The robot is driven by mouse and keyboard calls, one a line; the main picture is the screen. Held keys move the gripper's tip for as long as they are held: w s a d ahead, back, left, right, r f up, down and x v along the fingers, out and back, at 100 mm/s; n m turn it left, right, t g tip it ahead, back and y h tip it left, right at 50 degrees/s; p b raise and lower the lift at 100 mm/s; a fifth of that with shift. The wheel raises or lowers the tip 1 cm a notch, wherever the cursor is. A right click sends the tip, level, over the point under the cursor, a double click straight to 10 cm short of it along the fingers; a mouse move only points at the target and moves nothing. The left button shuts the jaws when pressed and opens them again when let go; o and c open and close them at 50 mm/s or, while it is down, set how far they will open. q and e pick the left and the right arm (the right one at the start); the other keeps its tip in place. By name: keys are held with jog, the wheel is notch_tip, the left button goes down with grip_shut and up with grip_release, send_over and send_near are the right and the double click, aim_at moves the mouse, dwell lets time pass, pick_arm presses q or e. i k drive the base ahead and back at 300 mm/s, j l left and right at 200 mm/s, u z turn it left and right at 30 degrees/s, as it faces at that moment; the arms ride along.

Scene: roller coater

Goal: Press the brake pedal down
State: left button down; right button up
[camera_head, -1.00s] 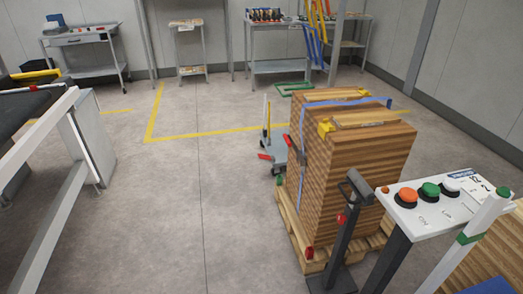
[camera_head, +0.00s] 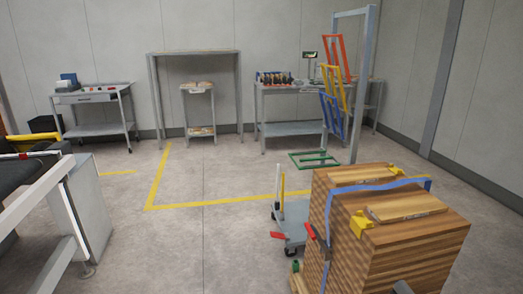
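A small grey wheeled trolley (camera_head: 292,218) with an upright handle stands left of the strapped wood stack. A red pedal-like tab (camera_head: 278,235) sticks out at its near left edge, and it looks like the brake pedal. I cannot tell whether it is up or pressed down. Part of the trolley is hidden behind the stack. Neither of my grippers shows in the head view.
The strapped wood stack (camera_head: 400,250) stands at the lower right, with a red-handled strap buckle (camera_head: 318,240) on its left side. A white-sided machine (camera_head: 90,210) is at the left. Open floor (camera_head: 190,245) lies between them. Tables (camera_head: 290,105) line the back wall.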

aim_at(273, 234)
jog(key=i+j, duration=0.15)
jog(key=i, duration=0.6)
jog(key=i+j, duration=0.2)
jog(key=i, duration=0.5)
jog(key=i+j+u, duration=0.1)
jog(key=i, duration=0.65)
jog(key=i+j+z, duration=0.25)
jog(key=i+z, duration=0.15)
jog(key=i, duration=0.2)
jog(key=i+j+z, duration=0.45)
jog(key=i, duration=0.1)
